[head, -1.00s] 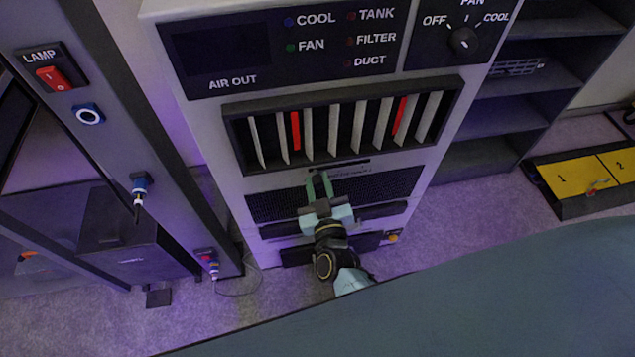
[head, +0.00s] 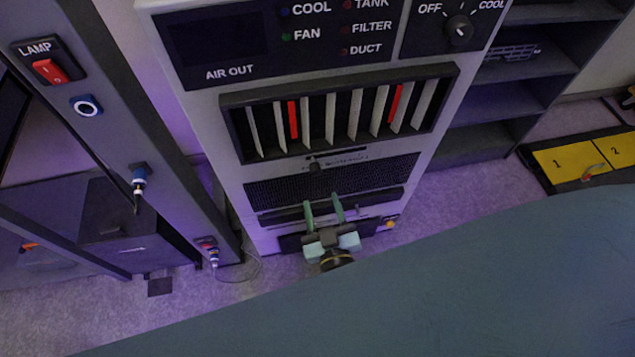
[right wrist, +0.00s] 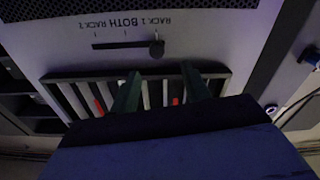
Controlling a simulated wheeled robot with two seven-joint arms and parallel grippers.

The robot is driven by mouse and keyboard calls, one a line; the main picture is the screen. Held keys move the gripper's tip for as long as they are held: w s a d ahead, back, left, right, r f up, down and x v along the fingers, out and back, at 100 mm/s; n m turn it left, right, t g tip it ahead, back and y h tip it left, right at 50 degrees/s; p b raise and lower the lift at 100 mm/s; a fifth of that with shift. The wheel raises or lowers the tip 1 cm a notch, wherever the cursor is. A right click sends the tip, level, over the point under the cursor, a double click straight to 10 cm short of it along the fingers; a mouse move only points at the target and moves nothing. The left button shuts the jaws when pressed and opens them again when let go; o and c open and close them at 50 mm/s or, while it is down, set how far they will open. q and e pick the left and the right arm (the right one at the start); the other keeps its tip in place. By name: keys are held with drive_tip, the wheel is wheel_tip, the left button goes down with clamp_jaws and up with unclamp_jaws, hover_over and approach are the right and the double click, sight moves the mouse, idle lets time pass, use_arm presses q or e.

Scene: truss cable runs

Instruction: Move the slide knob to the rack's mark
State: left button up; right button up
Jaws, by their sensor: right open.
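The slide knob (head: 314,165) is a small dark knob at the left end of a slot (head: 345,153) in the cabinet front, below the vent. In the right wrist view, which is upside down, the knob (right wrist: 157,48) sits at the slot's right end, by the RACK 1 label (right wrist: 168,21). BOTH and RACK 2 follow to its left. My right gripper (head: 323,204) is open and empty, below the knob in the head view. In the wrist view its spread fingers (right wrist: 160,70) point toward the panel, and the knob shows beyond and between them, apart. My left gripper is not in view.
The slatted vent (head: 335,112) with two red strips is above the slot, and a dark mesh grille (head: 370,178) is below. A post with a red lamp switch (head: 50,71) and plugged cables stands left.

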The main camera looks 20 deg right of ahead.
drive_tip(key=s, duration=0.4)
drive_tip(key=shift+s+a, duration=0.1)
drive_tip(key=shift+a, duration=0.15)
drive_tip(key=s+d+f+n+g+y, duration=0.15)
drive_tip(key=s+f+g, duration=0.35)
drive_tip(key=f, duration=0.6)
drive_tip(key=s+f+n+g+y, duration=0.1)
drive_tip(key=s+f+g+y, duration=0.4)
drive_tip(key=f, duration=0.7)
drive_tip(key=s+d+f+g+h, duration=0.2)
drive_tip(key=s+d+f+g, duration=0.1)
drive_tip(key=s+d, duration=0.3)
drive_tip(key=s+d+f+g+h, duration=0.2)
drive_tip(key=s+d+f, duration=0.4)
drive_tip(key=s, duration=0.5)
drive_tip(key=shift+d+f+m+g, duration=0.25)
drive_tip(key=shift+d+m+g, duration=0.15)
drive_tip(key=shift+g, duration=0.5)
drive_tip(key=shift+h, duration=0.25)
